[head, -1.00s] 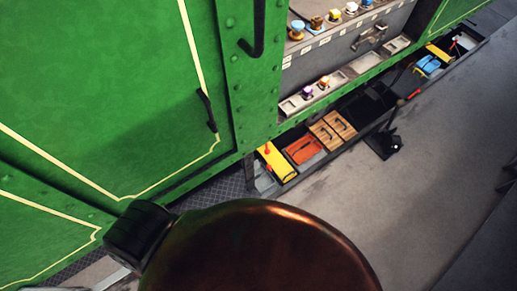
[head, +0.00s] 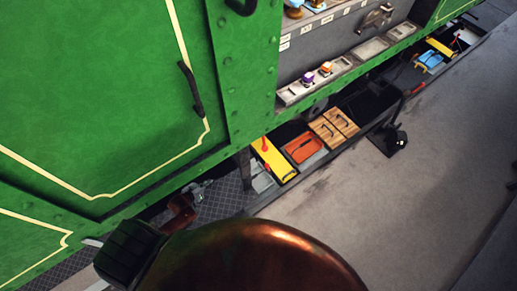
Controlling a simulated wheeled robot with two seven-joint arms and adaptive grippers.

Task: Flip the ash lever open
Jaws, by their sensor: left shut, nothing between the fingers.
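No part in the head view can be clearly made out as the ash lever. My left gripper (head: 199,190) is small, dark and partly in shadow, low against the bottom edge of the green tram side (head: 90,100). It looks shut, with nothing visible in it, and I cannot tell whether it touches anything. A black curved handle (head: 190,90) is on the green panel above it, clearly apart from it. My right gripper is not in view.
Open trays with a yellow item (head: 272,160), an orange-red box (head: 303,148) and wooden lids (head: 334,127) run along the tram's foot. A black dustpan-like object (head: 393,141) is on the grey floor (head: 350,210), which is otherwise largely clear. My copper-coloured arm covers the bottom centre.

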